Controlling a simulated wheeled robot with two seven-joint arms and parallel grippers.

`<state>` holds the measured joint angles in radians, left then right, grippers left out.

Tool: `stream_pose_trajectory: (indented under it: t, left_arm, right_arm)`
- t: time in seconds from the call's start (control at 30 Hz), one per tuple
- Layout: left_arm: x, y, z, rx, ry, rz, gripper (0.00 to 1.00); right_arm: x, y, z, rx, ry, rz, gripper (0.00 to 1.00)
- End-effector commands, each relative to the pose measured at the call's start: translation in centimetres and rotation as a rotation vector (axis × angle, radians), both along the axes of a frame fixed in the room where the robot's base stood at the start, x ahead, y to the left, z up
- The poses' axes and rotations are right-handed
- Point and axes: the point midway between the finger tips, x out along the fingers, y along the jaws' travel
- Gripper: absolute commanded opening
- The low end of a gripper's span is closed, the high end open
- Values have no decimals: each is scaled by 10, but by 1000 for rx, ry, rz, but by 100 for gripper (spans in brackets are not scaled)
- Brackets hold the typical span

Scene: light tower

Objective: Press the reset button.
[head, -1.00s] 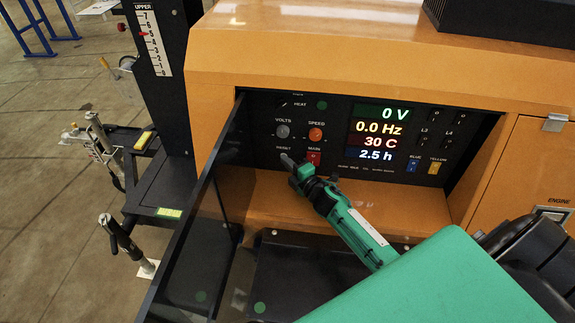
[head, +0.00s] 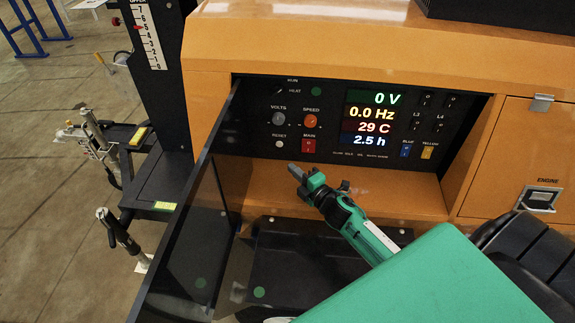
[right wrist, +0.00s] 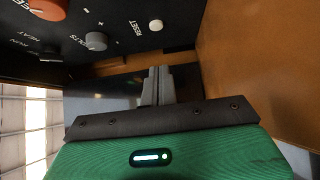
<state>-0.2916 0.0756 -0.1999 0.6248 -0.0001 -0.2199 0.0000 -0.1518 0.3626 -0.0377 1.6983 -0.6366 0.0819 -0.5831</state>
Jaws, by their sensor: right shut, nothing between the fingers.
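The reset button (head: 280,144) is a small round white button at the lower left of the black control panel (head: 335,98), under the VOLTS knob. It also shows in the right wrist view (right wrist: 156,25), beside its RESET label. My right gripper (head: 292,168) is shut and empty, below and slightly right of the button, and apart from it. In the right wrist view its closed fingers (right wrist: 157,72) point toward the panel, with a gap to the button. My left gripper is not in view.
The red MAIN switch (head: 308,146) sits right of the button, with the grey VOLTS knob (head: 279,118) and red SPEED knob (head: 310,121) above. A dark open door (head: 180,225) stands at the left of the recess. The display (head: 370,118) reads 0 V, 0.0 Hz, 29 C, 2.5 h.

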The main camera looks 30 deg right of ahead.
Motion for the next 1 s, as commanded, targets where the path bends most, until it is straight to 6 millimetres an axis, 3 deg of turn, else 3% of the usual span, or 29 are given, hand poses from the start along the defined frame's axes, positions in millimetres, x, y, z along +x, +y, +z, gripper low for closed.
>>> stream_pose_trajectory:
  t: [0.1,0.3,1.0]
  left_arm:
    - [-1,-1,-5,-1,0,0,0]
    - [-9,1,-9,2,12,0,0]
    - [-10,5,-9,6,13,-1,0]
  right_arm:
    - [-17,-2,-2,-1,1,1,0]
    - [-32,-5,-1,-1,0,1,0]
    - [-35,-5,0,0,0,1,0]
